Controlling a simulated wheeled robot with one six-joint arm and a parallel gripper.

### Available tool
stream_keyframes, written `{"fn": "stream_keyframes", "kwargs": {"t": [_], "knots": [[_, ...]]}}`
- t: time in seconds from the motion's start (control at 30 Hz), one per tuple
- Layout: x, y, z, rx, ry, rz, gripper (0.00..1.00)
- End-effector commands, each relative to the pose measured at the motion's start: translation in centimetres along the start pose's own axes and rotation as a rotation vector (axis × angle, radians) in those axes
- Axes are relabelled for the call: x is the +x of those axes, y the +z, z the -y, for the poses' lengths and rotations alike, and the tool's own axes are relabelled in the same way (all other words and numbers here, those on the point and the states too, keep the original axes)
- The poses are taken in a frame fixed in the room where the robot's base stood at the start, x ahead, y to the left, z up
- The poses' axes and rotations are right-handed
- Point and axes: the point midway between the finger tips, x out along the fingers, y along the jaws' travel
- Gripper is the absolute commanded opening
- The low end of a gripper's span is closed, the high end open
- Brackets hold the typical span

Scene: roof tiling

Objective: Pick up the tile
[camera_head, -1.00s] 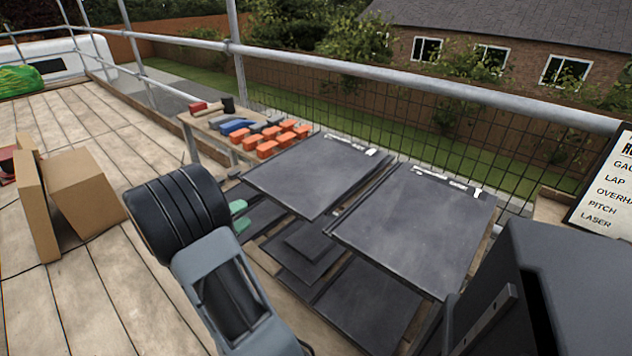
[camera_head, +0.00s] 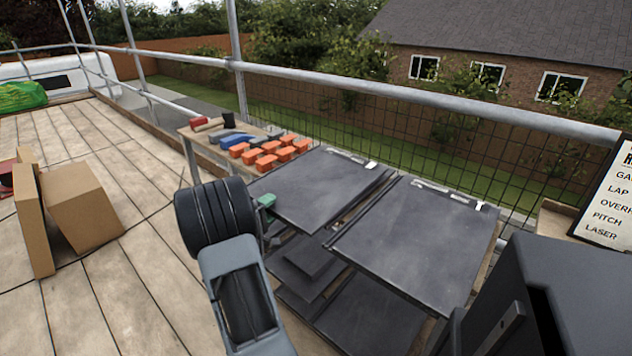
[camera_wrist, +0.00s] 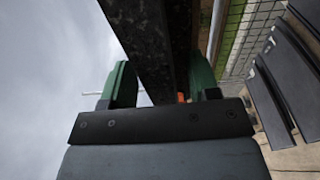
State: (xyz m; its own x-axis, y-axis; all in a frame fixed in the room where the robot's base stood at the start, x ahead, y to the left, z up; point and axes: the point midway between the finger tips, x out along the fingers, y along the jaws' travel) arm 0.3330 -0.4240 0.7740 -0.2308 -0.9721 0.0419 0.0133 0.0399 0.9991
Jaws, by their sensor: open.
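Two large dark grey tiles lie on top of a rack, a left tile (camera_head: 312,190) and a right tile (camera_head: 412,240), each with a pale strip along its far edge. My gripper (camera_head: 266,202) is at the near left edge of the left tile, with a green finger pad showing there. In the wrist view my gripper (camera_wrist: 160,75) is open, its two green-padded fingers on either side of a dark slab edge (camera_wrist: 152,35), which looks like the left tile. Whether the pads touch it cannot be told.
More dark tiles (camera_head: 362,305) lie on a lower level beneath. A bench with orange blocks (camera_head: 268,162) and tools stands just beyond the left tile. Cardboard boxes (camera_head: 82,208) stand on the plank deck at left. A guard rail (camera_head: 400,88) with mesh runs behind.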

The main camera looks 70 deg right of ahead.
Motion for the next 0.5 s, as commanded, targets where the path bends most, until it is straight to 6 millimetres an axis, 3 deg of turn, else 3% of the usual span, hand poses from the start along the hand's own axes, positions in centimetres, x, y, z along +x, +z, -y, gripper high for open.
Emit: {"fn": "stream_keyframes", "kwargs": {"t": [0.2, 0.5], "knots": [[2.1, 0.0, 0.1, 0.0, 0.0, 0.0, 0.55], [2.3, 0.0, 0.0, 0.0, 0.0, -0.001, 0.54]]}}
